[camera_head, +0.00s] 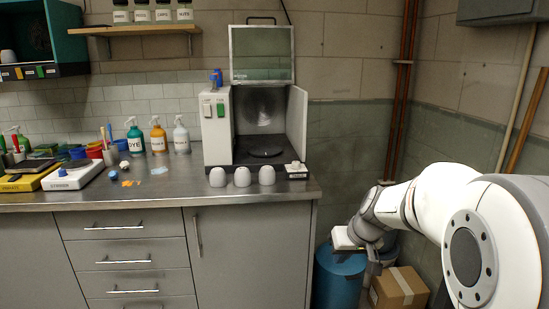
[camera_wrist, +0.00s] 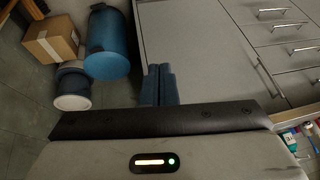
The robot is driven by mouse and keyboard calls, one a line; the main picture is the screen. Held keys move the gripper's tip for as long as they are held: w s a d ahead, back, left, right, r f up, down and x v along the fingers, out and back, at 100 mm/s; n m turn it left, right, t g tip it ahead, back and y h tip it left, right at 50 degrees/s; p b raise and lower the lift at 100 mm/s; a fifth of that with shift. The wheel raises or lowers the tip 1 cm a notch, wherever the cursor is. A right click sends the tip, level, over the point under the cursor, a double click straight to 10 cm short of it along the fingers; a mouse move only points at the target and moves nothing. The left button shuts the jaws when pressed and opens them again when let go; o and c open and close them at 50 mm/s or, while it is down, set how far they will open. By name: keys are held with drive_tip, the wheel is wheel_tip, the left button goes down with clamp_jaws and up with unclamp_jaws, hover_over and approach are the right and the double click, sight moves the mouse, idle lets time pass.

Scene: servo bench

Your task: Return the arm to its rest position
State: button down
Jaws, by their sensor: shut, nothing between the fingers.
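My arm (camera_head: 430,205) reaches in from the right in the head view, held to the right of the bench and off the worktop. In the wrist view my gripper (camera_wrist: 159,78) shows as two blue-grey fingers close together, shut with nothing between them. The fingers stand out in front of the grey cabinet doors and floor, apart from any object. In the head view the fingers are small and hard to make out near the blue bin.
A metal worktop (camera_head: 150,190) carries an open booth (camera_head: 218,130), three white cups (camera_head: 243,177) and several spray bottles (camera_head: 158,138). A blue bin (camera_head: 335,280) and a cardboard box (camera_head: 400,288) stand on the floor to the right, below my arm. Cabinet drawers (camera_head: 125,254) are closed.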

drive_tip(key=s+r+g+h+p, duration=0.1)
drive_tip(key=s+r+p, duration=0.6)
drive_tip(key=s, duration=0.4)
drive_tip(key=s+a+r+m+g+h+p, duration=0.1)
drive_tip(key=s+r+p, duration=0.6)
drive_tip(key=s, duration=0.5)
wheel_tip(320, 180, up, 2)
drive_tip(key=shift+s+a+r+m, duration=0.1)
drive_tip(key=shift+s+a+m, duration=0.1)
drive_tip(key=shift+s+m, duration=0.1)
